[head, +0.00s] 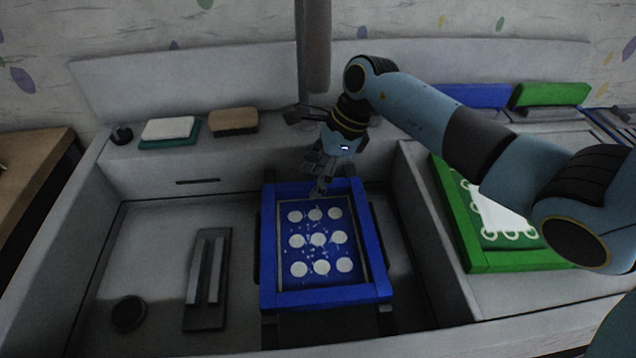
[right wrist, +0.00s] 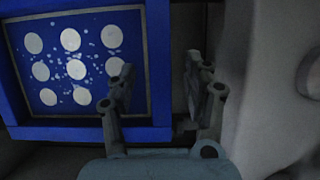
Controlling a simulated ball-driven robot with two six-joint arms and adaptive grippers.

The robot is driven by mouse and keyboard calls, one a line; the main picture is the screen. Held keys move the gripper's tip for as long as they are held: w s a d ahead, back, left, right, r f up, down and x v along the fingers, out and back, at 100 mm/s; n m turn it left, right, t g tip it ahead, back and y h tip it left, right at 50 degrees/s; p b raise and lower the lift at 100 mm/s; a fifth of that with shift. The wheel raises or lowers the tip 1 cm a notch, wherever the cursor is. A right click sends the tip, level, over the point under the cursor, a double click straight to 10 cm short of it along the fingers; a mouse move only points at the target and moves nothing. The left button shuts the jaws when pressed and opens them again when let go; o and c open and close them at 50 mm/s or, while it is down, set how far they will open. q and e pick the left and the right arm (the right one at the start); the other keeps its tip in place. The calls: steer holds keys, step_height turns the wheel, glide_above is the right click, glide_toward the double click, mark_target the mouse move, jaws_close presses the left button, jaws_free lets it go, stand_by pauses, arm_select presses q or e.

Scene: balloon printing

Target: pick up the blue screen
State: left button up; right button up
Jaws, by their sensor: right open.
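The blue screen (head: 325,296) lies flat in the middle of the sunken work area, with rows of white circles and pale specks inside its blue frame. My right gripper (head: 322,184) is over the screen's far edge in the head view, pointing down. In the right wrist view its open fingers (right wrist: 158,72) are empty, and the blue screen's right rim (right wrist: 158,60) runs between them in the picture. I cannot tell how far above the rim they are. My left gripper is not in view.
A green screen (head: 447,215) lies on the raised surface at right, partly behind my arm. A grey squeegee-like tool (head: 207,280) and a dark round disc (head: 128,314) lie left of the blue screen. A white pad (head: 168,128) and brown block (head: 233,121) sit on the back ledge.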

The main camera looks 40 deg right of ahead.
steer(key=shift+x, duration=0.85)
steer(key=shift+d, duration=0.1)
jaws_close()
steer(key=shift+r, duration=0.1)
